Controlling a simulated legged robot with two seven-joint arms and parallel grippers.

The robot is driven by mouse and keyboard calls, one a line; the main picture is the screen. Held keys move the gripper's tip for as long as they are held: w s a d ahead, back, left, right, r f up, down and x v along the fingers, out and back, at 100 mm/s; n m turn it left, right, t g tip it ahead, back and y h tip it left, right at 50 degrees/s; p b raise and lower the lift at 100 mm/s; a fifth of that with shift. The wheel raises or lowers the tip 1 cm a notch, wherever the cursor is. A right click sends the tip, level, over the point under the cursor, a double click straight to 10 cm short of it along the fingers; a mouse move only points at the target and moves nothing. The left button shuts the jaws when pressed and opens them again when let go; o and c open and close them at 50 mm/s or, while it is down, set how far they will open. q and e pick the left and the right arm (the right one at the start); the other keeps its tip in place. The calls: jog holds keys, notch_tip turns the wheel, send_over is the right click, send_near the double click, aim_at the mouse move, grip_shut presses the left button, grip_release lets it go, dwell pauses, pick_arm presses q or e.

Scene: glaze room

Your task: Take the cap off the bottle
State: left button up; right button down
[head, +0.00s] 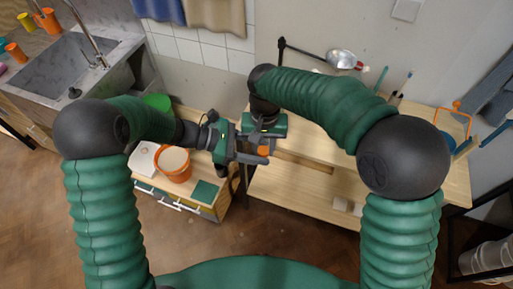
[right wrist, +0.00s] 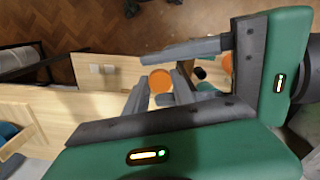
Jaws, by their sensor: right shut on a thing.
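An orange round cap (head: 263,151) shows between my two grippers near the table's left end. It also shows in the right wrist view as an orange disc (right wrist: 160,81). The bottle under it is hidden by the grippers. My right gripper (head: 262,143) comes from the far side, its fingers on either side of the cap; it is shut on the cap. In the right wrist view its fingers (right wrist: 158,92) flank the disc. My left gripper (head: 258,153) comes from the left, fingers spread apart with the cap near their tips. Contact between left fingers and bottle cannot be made out.
An orange bucket (head: 173,164) with pale contents stands on a low cabinet at left, beside a green pad (head: 205,191). The wooden table (head: 300,190) has a lower shelf. A ladle (head: 340,59) is at the back wall. A sink (head: 68,72) is far left.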

pick_arm(q)
jog(key=shift+d, duration=0.2)
jog(key=c, duration=1)
pick_arm(e)
jog(key=shift+d, duration=0.15)
pick_arm(q)
jog(key=shift+s, duration=0.1)
pick_arm(e)
jog(key=c, duration=1)
grip_release()
jog(key=shift+r, duration=0.1)
